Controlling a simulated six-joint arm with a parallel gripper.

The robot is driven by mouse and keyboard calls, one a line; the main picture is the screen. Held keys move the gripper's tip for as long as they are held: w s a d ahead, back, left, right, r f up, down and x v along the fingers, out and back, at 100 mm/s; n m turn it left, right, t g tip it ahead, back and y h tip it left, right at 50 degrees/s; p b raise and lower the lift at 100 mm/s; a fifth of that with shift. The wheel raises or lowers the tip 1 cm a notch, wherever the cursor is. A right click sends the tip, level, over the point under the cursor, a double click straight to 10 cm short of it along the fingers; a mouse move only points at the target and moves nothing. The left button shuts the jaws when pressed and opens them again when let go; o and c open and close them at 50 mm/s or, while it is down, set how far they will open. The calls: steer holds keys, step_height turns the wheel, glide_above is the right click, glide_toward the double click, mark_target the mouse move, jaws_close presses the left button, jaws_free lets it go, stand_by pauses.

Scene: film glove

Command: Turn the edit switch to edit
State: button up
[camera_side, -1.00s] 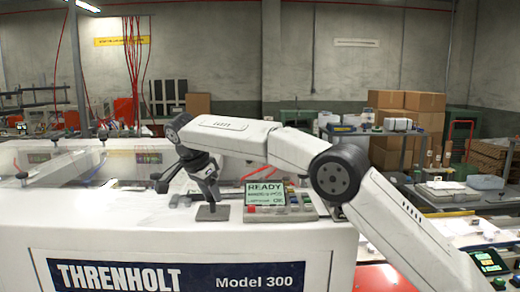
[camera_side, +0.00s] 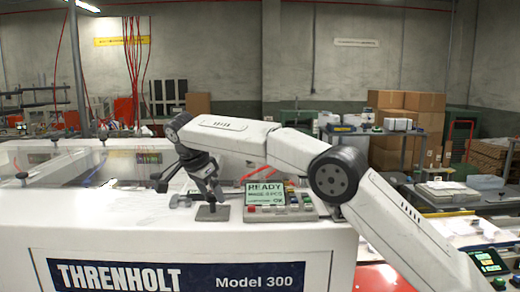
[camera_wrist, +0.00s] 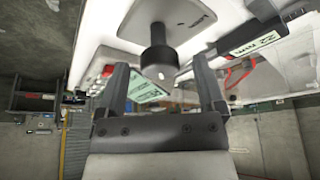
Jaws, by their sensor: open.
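A black round knob (camera_wrist: 157,60) with a pale mark on its end stands on a grey plate (camera_wrist: 145,12) in the wrist view. It looks like the edit switch, but its lettering is not legible. The plate also shows in the side view (camera_side: 212,213), on top of the white machine (camera_side: 120,220). My gripper (camera_wrist: 160,68) is open, with one finger on each side of the knob and visible gaps between. In the side view my gripper (camera_side: 211,196) points down just above the plate and hides most of the knob.
A console with a green READY screen (camera_side: 265,194) and coloured buttons sits just right of the plate. A clear cover (camera_side: 60,160) lies along the machine's left. The white top in front of the plate is mostly bare.

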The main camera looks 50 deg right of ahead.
mark_target(210, 195)
steer(key=shift+r, duration=0.1)
steer(key=shift+r, duration=1.4)
steer(key=s+r, duration=1)
steer(key=s, duration=0.4)
steer(key=shift+d, duration=0.35)
steer(key=s+d+f+n+t+y, duration=0.15)
steer(key=s+f+n, duration=0.4)
steer(key=f, duration=0.75)
steer(key=s+d+f+n+y, duration=0.1)
steer(key=s+f+n+y, duration=0.1)
steer(key=f+n, duration=0.8)
steer(key=s+f+n+t, duration=0.1)
steer(key=s+f+n, duration=0.1)
steer(key=s+f, duration=0.6)
steer(key=shift+s+d+f+n+y, duration=0.25)
steer(key=shift+f+n+y, duration=0.15)
steer(key=shift+f, duration=0.55)
